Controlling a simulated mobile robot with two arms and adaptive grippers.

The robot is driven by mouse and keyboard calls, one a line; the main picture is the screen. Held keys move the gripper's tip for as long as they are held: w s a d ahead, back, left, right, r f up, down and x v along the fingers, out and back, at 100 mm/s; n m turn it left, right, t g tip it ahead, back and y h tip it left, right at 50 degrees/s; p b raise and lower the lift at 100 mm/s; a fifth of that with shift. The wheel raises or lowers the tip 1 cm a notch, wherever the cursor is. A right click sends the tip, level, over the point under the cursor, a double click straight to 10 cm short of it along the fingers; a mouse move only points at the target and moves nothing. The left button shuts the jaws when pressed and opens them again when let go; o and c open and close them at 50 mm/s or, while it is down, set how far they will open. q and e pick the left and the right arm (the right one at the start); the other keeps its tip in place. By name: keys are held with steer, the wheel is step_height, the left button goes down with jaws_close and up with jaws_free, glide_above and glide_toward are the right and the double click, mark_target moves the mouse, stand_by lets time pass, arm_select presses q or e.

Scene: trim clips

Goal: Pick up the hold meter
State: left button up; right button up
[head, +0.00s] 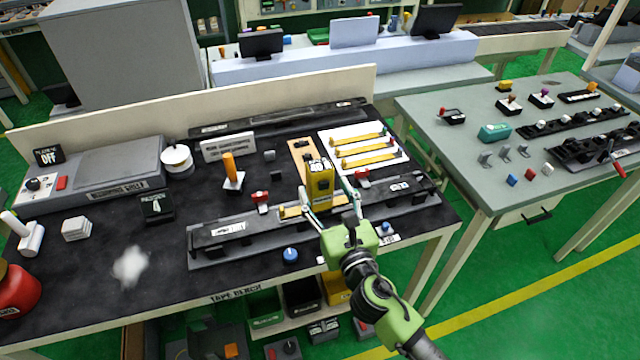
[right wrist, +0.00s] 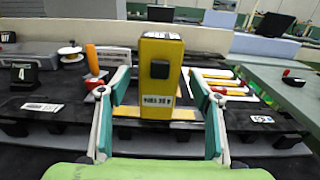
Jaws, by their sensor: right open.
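The hold meter looks to be the yellow upright box (head: 320,182) with a dark square on its face, on the black bench top; its label is too small to read surely. It also shows in the right wrist view (right wrist: 160,85), upright between the fingers. My right gripper (head: 331,202) is open, with one finger to each side of the yellow box. In the right wrist view, gaps show between the box and both fingers (right wrist: 160,110). The foot of the box is partly hidden by the gripper and a rail. My left gripper is not in view.
A long grey rail fixture (head: 225,240) runs along the front of the bench. A white board with yellow strips (head: 375,138) lies behind right. A blue knob (head: 290,255) and a red-topped clip (head: 261,198) are close by. A second grey table (head: 440,120) stands at right.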

steer(key=x, duration=0.4)
steer(key=shift+f, duration=0.15)
steer(key=shift+s, duration=0.1)
steer(key=c, duration=1.4)
steer(key=shift+c, duration=0.4)
